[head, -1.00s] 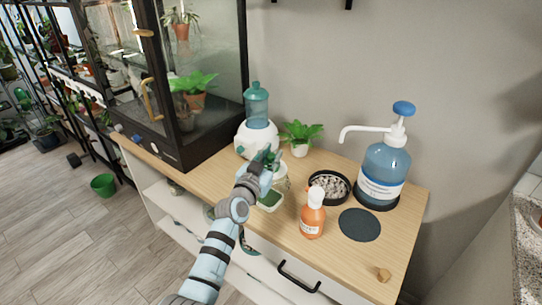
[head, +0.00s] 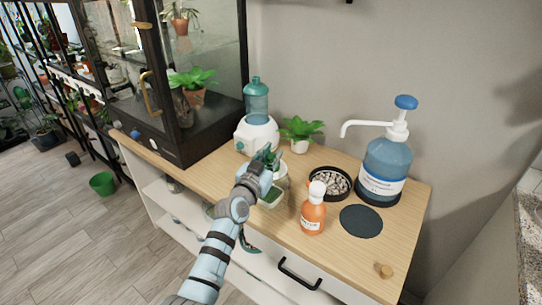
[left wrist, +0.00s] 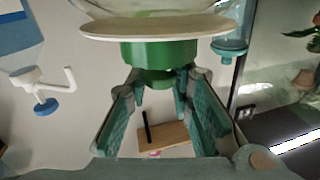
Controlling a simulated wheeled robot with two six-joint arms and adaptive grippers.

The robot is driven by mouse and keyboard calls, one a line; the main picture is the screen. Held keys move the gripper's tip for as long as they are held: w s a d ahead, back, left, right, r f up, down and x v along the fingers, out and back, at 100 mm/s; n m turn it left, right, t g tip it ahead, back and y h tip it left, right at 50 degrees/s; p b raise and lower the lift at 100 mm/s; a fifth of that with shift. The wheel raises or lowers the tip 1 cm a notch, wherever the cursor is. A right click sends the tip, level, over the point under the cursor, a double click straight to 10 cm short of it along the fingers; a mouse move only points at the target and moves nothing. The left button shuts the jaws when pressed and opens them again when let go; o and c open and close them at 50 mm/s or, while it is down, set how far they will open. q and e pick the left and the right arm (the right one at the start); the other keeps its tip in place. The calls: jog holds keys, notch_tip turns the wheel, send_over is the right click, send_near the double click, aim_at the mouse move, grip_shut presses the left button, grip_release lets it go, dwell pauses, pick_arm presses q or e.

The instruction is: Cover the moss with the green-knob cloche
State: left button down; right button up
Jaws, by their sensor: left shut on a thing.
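My left gripper (head: 268,158) is shut on the green knob (left wrist: 160,52) of the cloche. In the left wrist view the fingers close around the knob, and the cloche's pale round top (left wrist: 158,27) lies beyond it. In the head view the pale cloche (head: 281,170) shows partly behind the gripper. The moss (head: 271,196) is a green patch in a small pale square dish, just in front of and below the cloche. The cloche's lower rim is mostly hidden, so I cannot tell its exact height. My right gripper is in neither view.
A white dispenser with a teal tank (head: 256,132) and a potted plant (head: 300,132) stand behind. To the right are an orange bottle (head: 313,212), a black dish of pebbles (head: 330,183), a dark round mat (head: 361,221) and a blue pump bottle (head: 384,170). A glass cabinet (head: 190,80) stands left.

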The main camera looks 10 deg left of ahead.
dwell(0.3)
pick_arm(q)
jog(key=c, duration=1.3)
grip_release()
jog(key=shift+f, duration=0.1)
jog(key=shift+c, duration=0.2)
jog(key=shift+s, duration=0.1)
jog(key=s+a, duration=0.2)
jog(key=s, duration=1)
jog(key=s+a+f+n+g+y+p, duration=0.1)
jog(key=s+f+g, duration=0.2)
jog(key=f, duration=0.8)
jog(key=s+a+f+g+y, duration=0.1)
jog(key=s+f+g, duration=0.1)
jog(key=f, duration=0.8)
jog(key=s+a+f+n+g+p, duration=0.1)
jog(key=s+a+f+g, duration=0.25)
jog(key=s+f, duration=1)
jog(key=s+a+f+g+p, duration=0.1)
jog(key=s+f+g, duration=0.3)
jog(key=s, duration=1.1)
jog(key=s+a+f+g+y, duration=0.1)
jog(key=s+f+g, duration=0.3)
jog(key=s+f, duration=0.6)
jog(key=s+a, duration=0.1)
jog(key=s, duration=0.5)
jog(key=shift+a+f+y+p, duration=0.15)
jog(key=shift+y+p, duration=0.15)
jog(key=shift+p, duration=0.05)
